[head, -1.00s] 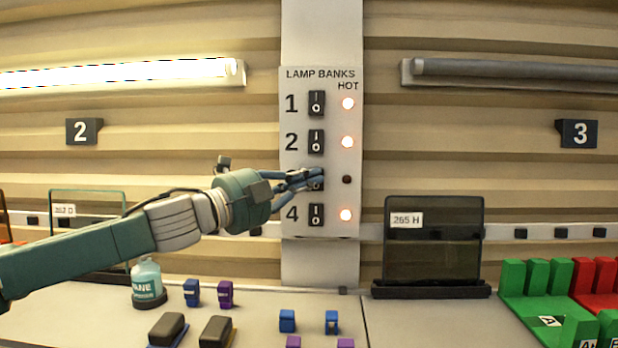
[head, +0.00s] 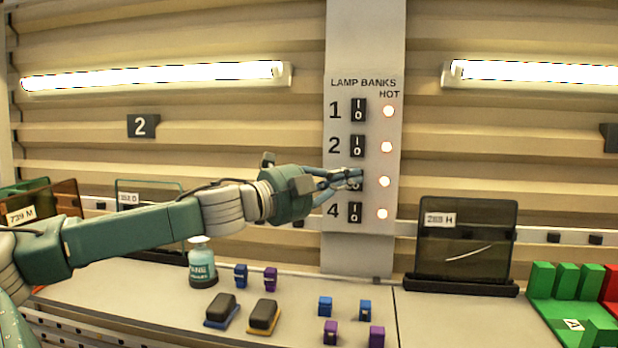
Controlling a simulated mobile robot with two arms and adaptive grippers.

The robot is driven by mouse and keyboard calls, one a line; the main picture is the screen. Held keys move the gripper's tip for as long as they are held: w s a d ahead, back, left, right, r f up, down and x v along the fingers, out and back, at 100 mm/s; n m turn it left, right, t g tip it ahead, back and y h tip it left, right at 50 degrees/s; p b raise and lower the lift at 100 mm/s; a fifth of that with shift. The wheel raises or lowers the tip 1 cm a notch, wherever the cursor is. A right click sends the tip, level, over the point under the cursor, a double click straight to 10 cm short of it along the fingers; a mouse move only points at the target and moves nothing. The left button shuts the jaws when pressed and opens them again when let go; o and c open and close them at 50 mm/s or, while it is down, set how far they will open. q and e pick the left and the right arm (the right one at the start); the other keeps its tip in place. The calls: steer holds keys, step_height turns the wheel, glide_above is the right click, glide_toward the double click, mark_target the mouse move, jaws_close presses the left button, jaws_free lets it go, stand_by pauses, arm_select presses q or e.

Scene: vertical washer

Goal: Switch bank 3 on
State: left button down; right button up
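The LAMP BANKS panel (head: 390,235) is a pale upright plate with black rocker switches in a column, each beside a round HOT light. My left gripper (head: 358,178) is at the bank 3 switch (head: 355,186). Its fingers look closed together, hold nothing, and cover most of that switch and the number 3. I cannot tell whether the fingertips touch it. The bank 3 light (head: 385,182) glows, as do the lights of banks 1, 2 and 4. The bank 4 switch (head: 355,212) is just below the fingers. My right gripper is out of view.
Wall tubes at left (head: 150,76) and right (head: 540,73) are lit. The bench below holds a teal bottle (head: 202,268), dark blocks (head: 264,315), small blue and purple pieces, a dark tinted screen (head: 465,240) and green racks (head: 565,300).

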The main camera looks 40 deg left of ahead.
arm_select(q)
steer(key=r+b+v, duration=0.1)
steer(key=b+v, duration=0.5)
steer(key=v, duration=0.3)
steer(key=shift+s+a+r, duration=0.2)
steer(key=shift+s+r, duration=0.05)
steer(key=shift+s, duration=0.1)
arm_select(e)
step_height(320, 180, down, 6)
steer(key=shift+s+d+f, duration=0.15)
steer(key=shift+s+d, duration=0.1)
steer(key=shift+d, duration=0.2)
